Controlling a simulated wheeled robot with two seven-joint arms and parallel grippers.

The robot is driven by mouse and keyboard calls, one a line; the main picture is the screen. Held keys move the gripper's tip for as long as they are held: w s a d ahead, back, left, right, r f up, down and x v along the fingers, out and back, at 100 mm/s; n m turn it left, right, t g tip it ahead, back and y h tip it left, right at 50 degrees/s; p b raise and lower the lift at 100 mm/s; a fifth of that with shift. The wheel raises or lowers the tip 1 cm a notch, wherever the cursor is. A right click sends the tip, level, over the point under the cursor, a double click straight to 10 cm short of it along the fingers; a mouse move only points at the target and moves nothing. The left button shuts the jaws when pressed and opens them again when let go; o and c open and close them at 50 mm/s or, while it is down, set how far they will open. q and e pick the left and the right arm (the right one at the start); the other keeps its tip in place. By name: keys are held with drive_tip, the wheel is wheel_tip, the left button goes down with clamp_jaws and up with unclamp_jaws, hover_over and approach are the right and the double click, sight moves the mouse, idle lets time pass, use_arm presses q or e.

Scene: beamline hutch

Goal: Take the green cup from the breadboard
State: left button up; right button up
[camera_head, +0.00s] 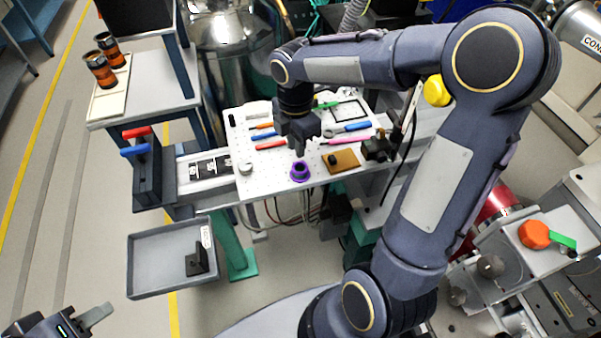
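The white perforated breadboard (232,132) is in the middle of the head view. A small purple cup-like ring (300,171) stands near its front edge. I cannot make out a green cup; a narrow green piece (327,104) shows at the back, partly behind my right gripper. My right gripper (299,151) points down over the breadboard, just behind the purple cup. Its fingers are dark and small, so I cannot tell if they are open. My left gripper (88,322) is at the bottom left corner, away from the breadboard and partly cut off.
Colored tools, a brown block (342,161) and a black mount (379,149) lie on the breadboard. A grey tray (150,284) holding a black bracket sits front left. Two orange-black cans (99,70) stand on a side table. My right arm covers much of the right side.

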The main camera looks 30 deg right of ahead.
sight(297, 163)
drive_tip(key=f, duration=0.5)
drive_tip(key=shift+s+a+f, duration=0.1)
drive_tip(key=shift+s+f, duration=0.1)
drive_tip(key=shift+f, duration=0.2)
clamp_jaws()
